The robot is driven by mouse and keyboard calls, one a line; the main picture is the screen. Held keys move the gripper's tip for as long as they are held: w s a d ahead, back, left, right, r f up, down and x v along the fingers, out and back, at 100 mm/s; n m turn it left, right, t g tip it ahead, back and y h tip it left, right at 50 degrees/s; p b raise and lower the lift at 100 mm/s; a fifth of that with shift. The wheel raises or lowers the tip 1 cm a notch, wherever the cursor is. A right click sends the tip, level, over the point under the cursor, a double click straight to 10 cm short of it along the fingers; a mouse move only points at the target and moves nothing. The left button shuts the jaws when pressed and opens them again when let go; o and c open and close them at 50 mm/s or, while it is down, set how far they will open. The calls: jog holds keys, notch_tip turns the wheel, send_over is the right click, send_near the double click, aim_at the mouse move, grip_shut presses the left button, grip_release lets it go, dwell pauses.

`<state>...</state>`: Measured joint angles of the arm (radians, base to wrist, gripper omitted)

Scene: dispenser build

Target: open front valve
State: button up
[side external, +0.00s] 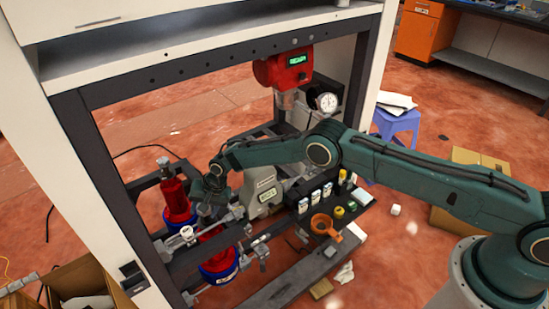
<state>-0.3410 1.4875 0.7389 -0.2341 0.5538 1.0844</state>
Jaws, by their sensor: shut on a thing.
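Two red cylinders with blue lower ends stand in the dark frame, a back one (177,198) and a front one (217,262). The back one has a grey valve (164,165) on its top. My gripper (206,212) reaches down at the top of the front cylinder, where the front valve sits. It is shut on the front valve, which the fingers and wrist mostly hide. How far the valve is turned cannot be told.
A grey metering unit (262,190) stands right of my gripper, close to my wrist. Grey pipe fittings (188,234) lie left of it. A black shelf (345,212) holds small bottles and an orange funnel (321,224). A red device (284,70) hangs behind.

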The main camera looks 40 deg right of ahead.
jog(key=shift+r, duration=0.1)
jog(key=shift+a+n+g+y, duration=0.1)
jog(key=shift+n+g+y, duration=0.35)
jog(key=shift+n, duration=1.25)
jog(key=o, duration=0.8)
jog(key=shift+o, duration=0.6)
jog(key=shift+c, duration=0.4)
jog(key=c, duration=0.7)
jog(key=o, duration=0.8)
